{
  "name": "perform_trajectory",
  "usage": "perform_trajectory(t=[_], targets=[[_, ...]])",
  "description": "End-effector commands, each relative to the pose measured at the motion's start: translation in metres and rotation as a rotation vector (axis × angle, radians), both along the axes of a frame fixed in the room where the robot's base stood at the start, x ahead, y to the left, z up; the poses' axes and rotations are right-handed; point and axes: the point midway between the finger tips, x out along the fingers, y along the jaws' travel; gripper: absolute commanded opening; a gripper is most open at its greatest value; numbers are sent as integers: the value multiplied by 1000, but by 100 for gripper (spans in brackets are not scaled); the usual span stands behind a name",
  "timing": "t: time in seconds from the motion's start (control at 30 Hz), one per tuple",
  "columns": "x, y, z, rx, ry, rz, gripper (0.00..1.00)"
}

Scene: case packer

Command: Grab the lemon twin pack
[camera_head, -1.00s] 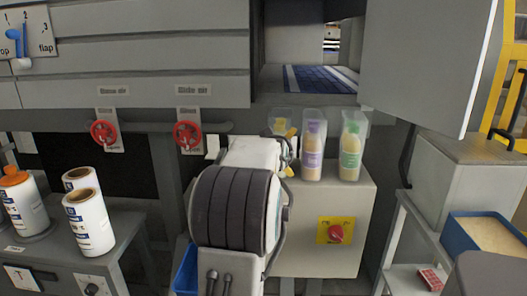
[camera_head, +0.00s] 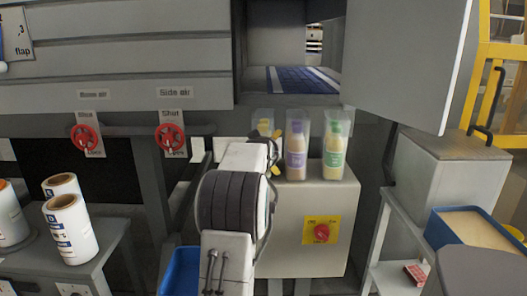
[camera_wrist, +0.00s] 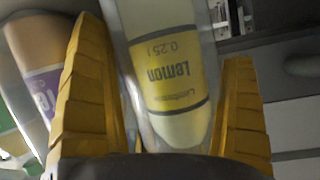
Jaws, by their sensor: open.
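Gaps show beside the bottle, and I cannot tell if a finger touches the wrap. In the head view the lemon pack (camera_head: 264,127) stands at the left end of a row on a grey cabinet, mostly hidden behind my arm. A purple-labelled pack (camera_head: 297,152) stands just right of it; it also shows outside the left finger in the wrist view (camera_wrist: 38,85).
A green-labelled pack (camera_head: 335,155) stands at the row's right end. The grey cabinet (camera_head: 285,215) carries a red knob on a yellow plate (camera_head: 321,231). Red valve handles (camera_head: 170,138) are to the left. An open grey door panel (camera_head: 405,65) hangs above right.

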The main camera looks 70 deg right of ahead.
Motion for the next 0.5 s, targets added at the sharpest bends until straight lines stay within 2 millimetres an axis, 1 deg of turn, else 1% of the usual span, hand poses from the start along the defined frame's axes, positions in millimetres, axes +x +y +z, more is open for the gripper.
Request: perform_trajectory(t=[0.1,0.5], targets=[[0,0,0,0,0,0,100],[0,0,0,0,0,0,64]])
